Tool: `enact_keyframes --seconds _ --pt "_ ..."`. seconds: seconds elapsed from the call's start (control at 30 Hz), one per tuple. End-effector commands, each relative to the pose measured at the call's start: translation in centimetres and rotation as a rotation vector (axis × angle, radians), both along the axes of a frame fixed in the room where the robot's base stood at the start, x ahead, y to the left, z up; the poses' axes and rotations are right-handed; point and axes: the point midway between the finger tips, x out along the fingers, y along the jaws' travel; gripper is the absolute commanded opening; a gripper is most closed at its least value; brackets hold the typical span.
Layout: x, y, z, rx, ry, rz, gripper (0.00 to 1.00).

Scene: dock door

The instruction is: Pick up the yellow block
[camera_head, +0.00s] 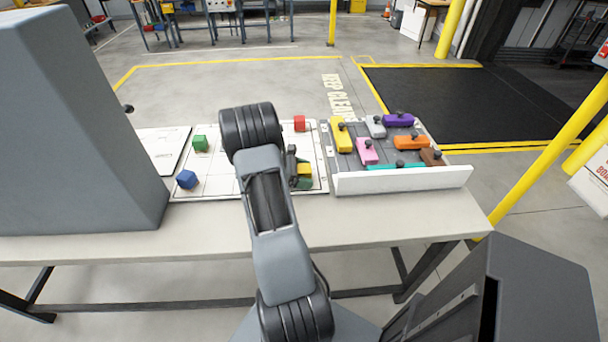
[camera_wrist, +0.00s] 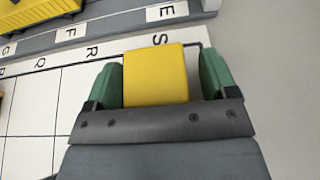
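The yellow block (camera_wrist: 156,75) fills the space between the two green fingers of my gripper (camera_wrist: 160,80) in the wrist view. The left finger lies close along its side, and a narrow gap shows at the right finger, so the gripper looks open around it. In the head view the yellow block (camera_head: 305,169) shows between the green fingertips of my gripper (camera_head: 303,173), at the right part of the white lettered board (camera_head: 226,181). The block's underside is hidden.
To the right is a grey tray (camera_head: 328,150) of knobbed coloured pieces, with a white wall (camera_head: 402,180) in front. The table front (camera_head: 350,223) is clear.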

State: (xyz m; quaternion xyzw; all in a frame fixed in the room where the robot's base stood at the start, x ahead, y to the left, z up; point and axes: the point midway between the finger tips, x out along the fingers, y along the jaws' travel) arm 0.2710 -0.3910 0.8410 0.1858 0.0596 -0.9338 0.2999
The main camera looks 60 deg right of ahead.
Motion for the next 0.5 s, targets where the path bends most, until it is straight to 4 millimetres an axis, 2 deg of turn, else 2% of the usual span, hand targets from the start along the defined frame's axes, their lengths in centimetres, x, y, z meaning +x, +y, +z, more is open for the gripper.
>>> enact_keyframes --seconds 0.07,0.5 --pt "0.01 0.01 0.02 0.000 0.000 0.000 0.72" --pt "0.01 0.01 0.04 0.000 0.000 -0.001 0.30"
